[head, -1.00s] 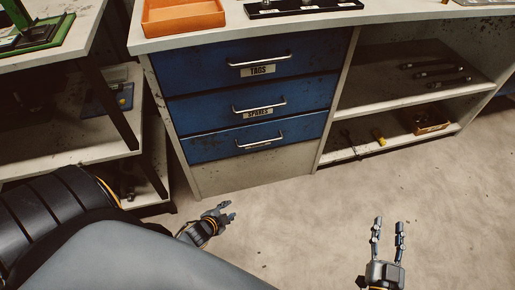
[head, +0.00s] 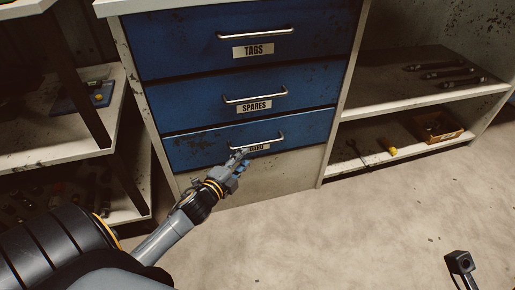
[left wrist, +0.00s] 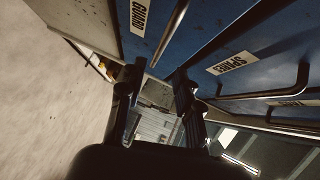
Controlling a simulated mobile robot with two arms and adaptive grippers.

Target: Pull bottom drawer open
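The blue bottom drawer (head: 309,127) is shut, flush under the drawers marked SPARES and TAGS. Its silver bar handle (head: 268,141) crosses its front; the label (head: 261,148) below is partly covered by my fingers in the head view. My left gripper (head: 238,158) is at the left end of this handle. In the left wrist view its two fingers (left wrist: 158,72) are apart, and the end of the bar (left wrist: 169,35) shows between the fingertips. I cannot tell whether they touch it. At the lower right a dark part of my right arm or gripper (head: 460,264) shows.
The SPARES drawer (head: 205,101) and TAGS drawer (head: 190,50) above are shut. Open shelves at right hold tools and a small box (head: 438,126). A shelf rack (head: 60,150) stands close on the left. The floor in front is clear.

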